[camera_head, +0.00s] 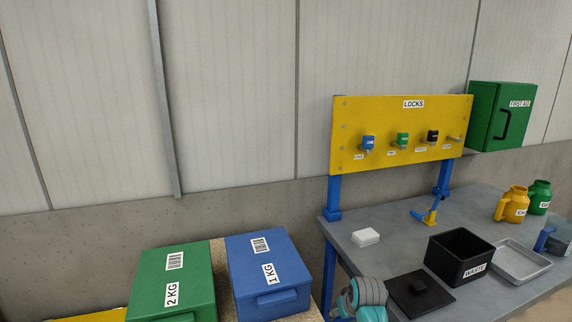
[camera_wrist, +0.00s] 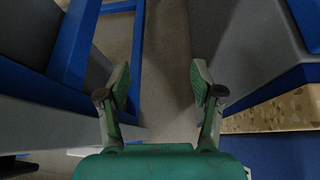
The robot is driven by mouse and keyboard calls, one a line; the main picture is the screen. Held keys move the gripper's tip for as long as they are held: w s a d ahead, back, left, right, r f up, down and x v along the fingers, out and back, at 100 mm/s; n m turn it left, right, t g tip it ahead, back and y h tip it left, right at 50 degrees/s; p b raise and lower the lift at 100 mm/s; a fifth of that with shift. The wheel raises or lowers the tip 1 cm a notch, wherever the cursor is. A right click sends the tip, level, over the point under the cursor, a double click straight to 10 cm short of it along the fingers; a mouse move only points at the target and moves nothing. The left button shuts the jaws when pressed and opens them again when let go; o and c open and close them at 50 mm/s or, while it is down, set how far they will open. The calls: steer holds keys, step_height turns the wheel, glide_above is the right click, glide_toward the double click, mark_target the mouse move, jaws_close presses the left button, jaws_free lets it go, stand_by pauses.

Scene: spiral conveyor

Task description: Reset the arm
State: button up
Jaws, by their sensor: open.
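My gripper (camera_wrist: 160,85) shows in the wrist view with its two green fingers spread apart and nothing between them. It points down at bare grey floor (camera_wrist: 165,45), with blue framework (camera_wrist: 92,40) to its left. In the head view only a grey and teal part of my arm shows at the bottom, in front of the grey workbench (camera_head: 383,246). My gripper's fingers are out of the head view.
A green 2 KG box (camera_head: 186,274) and a blue 1 KG box (camera_head: 262,256) stand left of the bench. A yellow locks board (camera_head: 385,105) stands behind.

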steer(key=s+f+t, duration=0.2)
steer(key=s+f, duration=1.1)
steer(key=s, duration=0.1)
steer(key=s+f+m+t, duration=0.2)
steer(key=s+f+t, duration=0.1)
steer(key=s, duration=1.7)
steer(key=s+d+r+t+h, duration=0.1)
steer(key=s+r, duration=0.3)
steer(key=s, duration=0.4)
steer(key=s+r+t, duration=0.1)
steer(key=s+r, duration=0.3)
steer(key=s, duration=0.4)
steer(key=s+r+t, duration=0.2)
steer(key=s+r, duration=0.9)
steer(key=r, duration=0.4)
steer(key=shift+m, duration=0.3)
